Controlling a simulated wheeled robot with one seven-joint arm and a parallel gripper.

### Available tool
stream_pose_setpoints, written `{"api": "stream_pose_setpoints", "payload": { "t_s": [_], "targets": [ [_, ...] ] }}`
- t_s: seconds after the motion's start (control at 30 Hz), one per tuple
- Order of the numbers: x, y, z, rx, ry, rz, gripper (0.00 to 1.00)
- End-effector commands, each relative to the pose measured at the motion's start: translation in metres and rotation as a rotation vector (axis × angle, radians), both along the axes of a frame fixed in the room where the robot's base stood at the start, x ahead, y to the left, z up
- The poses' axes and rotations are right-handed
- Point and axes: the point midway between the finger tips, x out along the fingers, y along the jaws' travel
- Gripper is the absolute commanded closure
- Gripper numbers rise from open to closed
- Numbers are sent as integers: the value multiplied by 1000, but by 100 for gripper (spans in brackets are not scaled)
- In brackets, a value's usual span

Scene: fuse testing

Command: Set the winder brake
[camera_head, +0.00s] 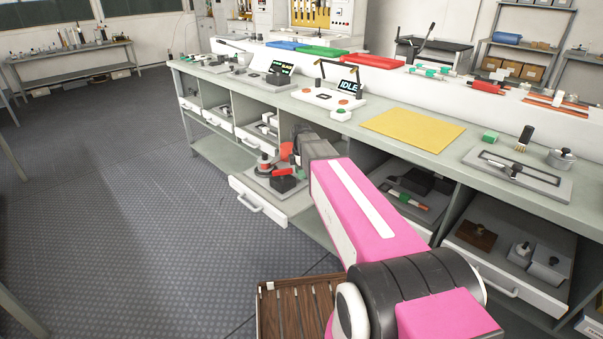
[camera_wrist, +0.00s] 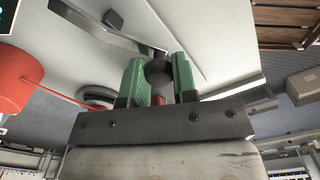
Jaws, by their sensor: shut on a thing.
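In the wrist view, my gripper (camera_wrist: 159,76) has its two green fingers closed on a dark round knob (camera_wrist: 158,68), the winder brake's handle as far as I can tell. A grey flat bar (camera_wrist: 105,30) lies beyond it on a pale surface. A red cylinder (camera_wrist: 18,78) with a thin red rod is to the left. In the head view, the winder (camera_head: 265,171), with red and black parts, sits in the pulled-out drawer (camera_head: 258,203). My gripper is over its right side, mostly hidden by my pink arm.
The bench top (camera_head: 325,113) above carries an IDLE display (camera_head: 349,87), a yellow mat (camera_head: 413,130) and a slotted fixture (camera_head: 515,172). Other drawers and compartments flank the open drawer. A wooden slatted crate (camera_head: 290,305) is at the front. The floor at left is clear.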

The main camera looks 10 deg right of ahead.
Motion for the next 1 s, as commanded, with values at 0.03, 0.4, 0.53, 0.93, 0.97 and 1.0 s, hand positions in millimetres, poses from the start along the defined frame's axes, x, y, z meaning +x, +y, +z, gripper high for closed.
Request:
{"api": "stream_pose_setpoints", "payload": {
  "t_s": [0.03, 0.4, 0.53, 0.93, 0.97, 1.0],
  "targets": [
    [1, 0, 0, 1, -2, -1, 97],
    [0, 0, 1, 1, -1, 0, 48],
    [0, 0, 7, 0, -2, 0, 48],
    [1, 0, 70, 0, -3, 0, 48],
    [1, 0, 75, 0, -3, 0, 48],
    [1, 0, 81, 1, -4, 0, 48]
  ]
}}
